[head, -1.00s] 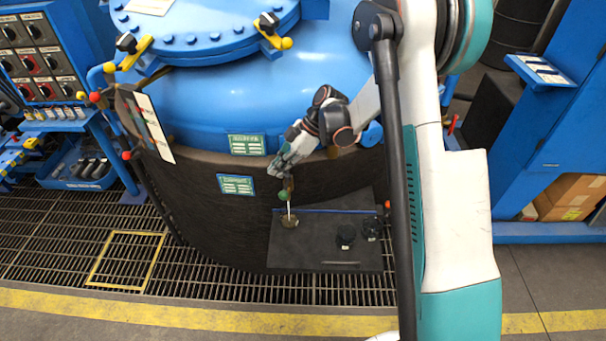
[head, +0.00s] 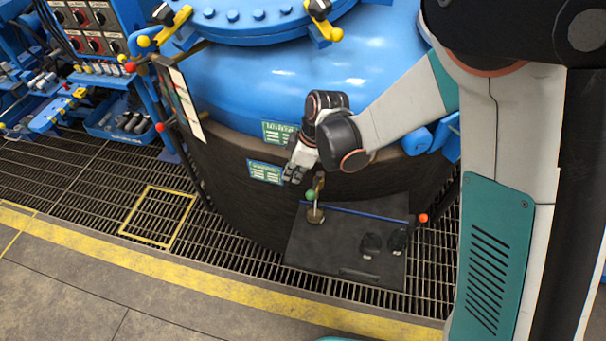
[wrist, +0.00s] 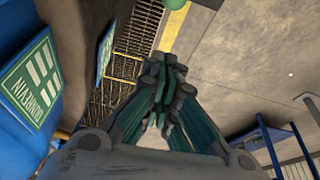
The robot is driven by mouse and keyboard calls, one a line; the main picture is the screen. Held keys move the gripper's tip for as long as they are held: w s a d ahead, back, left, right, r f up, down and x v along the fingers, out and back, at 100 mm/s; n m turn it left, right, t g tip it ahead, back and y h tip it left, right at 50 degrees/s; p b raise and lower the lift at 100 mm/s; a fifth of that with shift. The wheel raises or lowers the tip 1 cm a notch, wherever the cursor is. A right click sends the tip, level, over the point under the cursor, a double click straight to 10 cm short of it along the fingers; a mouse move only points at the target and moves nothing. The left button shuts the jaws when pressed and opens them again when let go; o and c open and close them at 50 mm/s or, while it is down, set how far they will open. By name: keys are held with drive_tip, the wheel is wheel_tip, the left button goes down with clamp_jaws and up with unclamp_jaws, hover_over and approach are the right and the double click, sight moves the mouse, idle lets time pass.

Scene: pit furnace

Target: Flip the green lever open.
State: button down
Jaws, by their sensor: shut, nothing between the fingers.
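The green lever shows in the head view as a green ball knob (head: 309,196) on a short stem, which rises from a round brownish base (head: 315,215) on a dark panel at the furnace's front. My gripper (head: 293,176) is just above and to the left of the knob in that view, apart from it. Its fingers are closed together and empty. In the wrist view, the gripper (wrist: 166,82) points forward with fingertips together. A green ball (wrist: 174,3), likely the knob, is cut off at the top edge, beyond the fingertips.
Green label plates (head: 265,172) sit on the furnace wall close to my gripper. Grating and open floor lie in front.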

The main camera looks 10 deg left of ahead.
sight(315, 185)
wheel_tip(315, 185, down, 7)
drive_tip(key=d+b, duration=0.1)
drive_tip(key=b, duration=0.2)
drive_tip(key=shift+d+b, duration=0.15)
drive_tip(key=shift+b, duration=0.2)
drive_tip(key=shift+f, duration=0.1)
